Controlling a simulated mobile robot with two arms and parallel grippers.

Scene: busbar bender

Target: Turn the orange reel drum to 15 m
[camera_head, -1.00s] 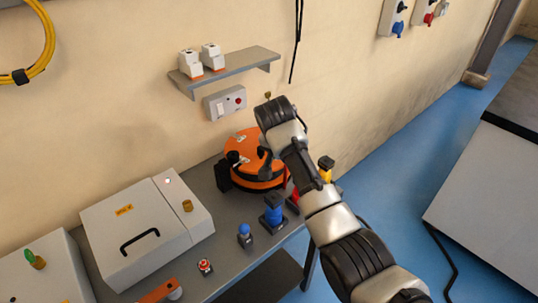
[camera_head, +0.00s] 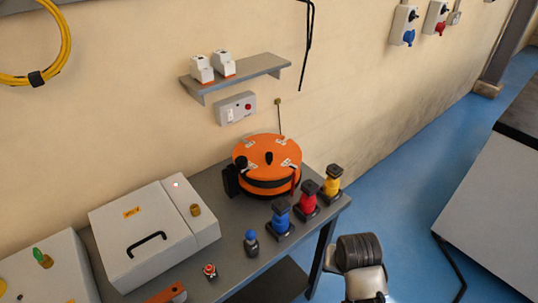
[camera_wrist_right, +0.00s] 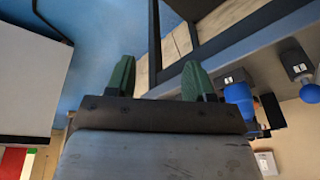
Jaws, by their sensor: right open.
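The orange reel drum (camera_head: 268,153) stands at the back of the grey bench, close to the wall, in the head view. Its top carries several pale labels, a dark centre piece and a black knob (camera_head: 241,163) at the left. The label text is too small to read. My right arm is low at the right of the head view, well apart from the drum. In the right wrist view my right gripper (camera_wrist_right: 158,72) shows two green fingers set wide apart with nothing between them. My left gripper is not in view.
Blue, red and yellow posts (camera_head: 308,199) stand right of the drum. A grey case (camera_head: 140,240) with a black handle sits left. A blue-topped knob (camera_head: 250,238) and a red button (camera_head: 209,270) stand in front. A shelf (camera_head: 236,73) hangs above.

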